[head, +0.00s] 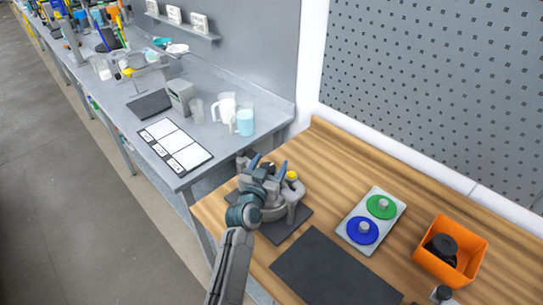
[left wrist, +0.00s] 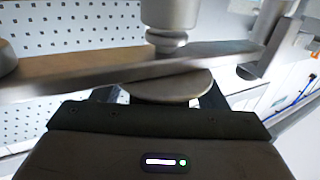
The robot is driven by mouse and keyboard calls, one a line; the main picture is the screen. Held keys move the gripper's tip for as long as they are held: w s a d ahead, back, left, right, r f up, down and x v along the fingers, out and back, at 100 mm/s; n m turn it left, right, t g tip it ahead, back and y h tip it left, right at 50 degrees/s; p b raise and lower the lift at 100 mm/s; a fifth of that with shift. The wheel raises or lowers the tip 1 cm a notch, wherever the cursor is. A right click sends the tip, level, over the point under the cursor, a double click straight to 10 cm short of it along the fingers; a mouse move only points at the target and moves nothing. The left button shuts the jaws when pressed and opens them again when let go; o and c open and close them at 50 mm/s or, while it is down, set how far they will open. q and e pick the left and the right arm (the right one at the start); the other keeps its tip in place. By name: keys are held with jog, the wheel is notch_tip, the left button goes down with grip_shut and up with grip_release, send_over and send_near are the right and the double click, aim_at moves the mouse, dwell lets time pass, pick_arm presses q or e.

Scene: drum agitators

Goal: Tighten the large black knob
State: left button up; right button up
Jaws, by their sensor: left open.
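A grey agitator machine (head: 299,192) with a yellow-topped part (head: 291,176) stands on a dark mat at the left of the wooden table. My left gripper (head: 268,166) is open over this machine, with its fingers apart. In the left wrist view, a grey round disc (left wrist: 172,86) lies between the fingers, below a grey bar (left wrist: 120,72) and a grey cylinder (left wrist: 170,14). I cannot tell whether the fingers touch the disc. No large black knob can be clearly made out on the machine; my arm hides part of it. My right gripper is not in view.
An orange bin (head: 426,267) holding a black round object (head: 441,247) stands at the right. A light plate (head: 378,207) carries a green disc and a blue disc. A dark mat (head: 335,270) lies bare in front. A grey bench (head: 262,103) with jugs adjoins at the back left.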

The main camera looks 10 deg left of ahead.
pick_arm(q)
jog(key=shift+s+r, duration=0.25)
jog(key=shift+s, duration=0.2)
jog(key=c, duration=1)
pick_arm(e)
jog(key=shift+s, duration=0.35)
pick_arm(q)
jog(key=shift+b, duration=0.3)
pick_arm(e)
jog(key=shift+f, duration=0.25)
